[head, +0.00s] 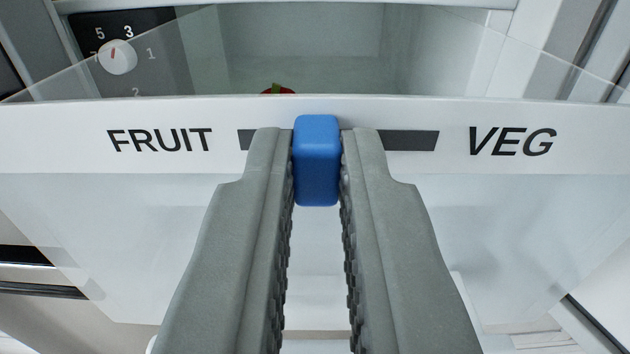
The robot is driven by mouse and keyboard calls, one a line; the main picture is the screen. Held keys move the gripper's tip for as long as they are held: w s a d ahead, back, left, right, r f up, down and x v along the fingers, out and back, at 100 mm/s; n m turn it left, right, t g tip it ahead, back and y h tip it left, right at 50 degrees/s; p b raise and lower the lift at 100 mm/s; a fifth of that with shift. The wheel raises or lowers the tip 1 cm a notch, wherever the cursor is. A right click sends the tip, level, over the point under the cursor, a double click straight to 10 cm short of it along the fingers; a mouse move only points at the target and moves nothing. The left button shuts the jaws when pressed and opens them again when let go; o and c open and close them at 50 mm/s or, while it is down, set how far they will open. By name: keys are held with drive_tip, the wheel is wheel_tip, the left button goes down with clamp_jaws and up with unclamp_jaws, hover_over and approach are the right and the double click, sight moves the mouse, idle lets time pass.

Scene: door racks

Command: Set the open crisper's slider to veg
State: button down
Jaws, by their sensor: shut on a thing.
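The open crisper drawer's white front (60,137) crosses the head view, with FRUIT (160,140) printed at left and VEG (512,142) at right. Between the words runs a dark slot (412,140). The blue slider (317,160) sits near the middle of the slot, with slot showing on both sides of it. My gripper (317,165) is shut on the slider, one grey finger against each side. The fingers hide parts of the slot next to the slider.
A white dial (117,57) on a dark numbered panel is at upper left. White fridge walls (548,40) stand on the right.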

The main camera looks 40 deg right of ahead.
sight(424, 133)
drive_tip(key=s+d, duration=0.2)
drive_tip(key=d, duration=0.1)
drive_tip(key=shift+s, duration=0.1)
drive_tip(key=shift+a, duration=0.1)
drive_tip(key=c, duration=1.4)
unclamp_jaws()
drive_tip(key=shift+c, duration=0.2)
drive_tip(key=v, duration=1.7)
drive_tip(key=shift+s, duration=0.15)
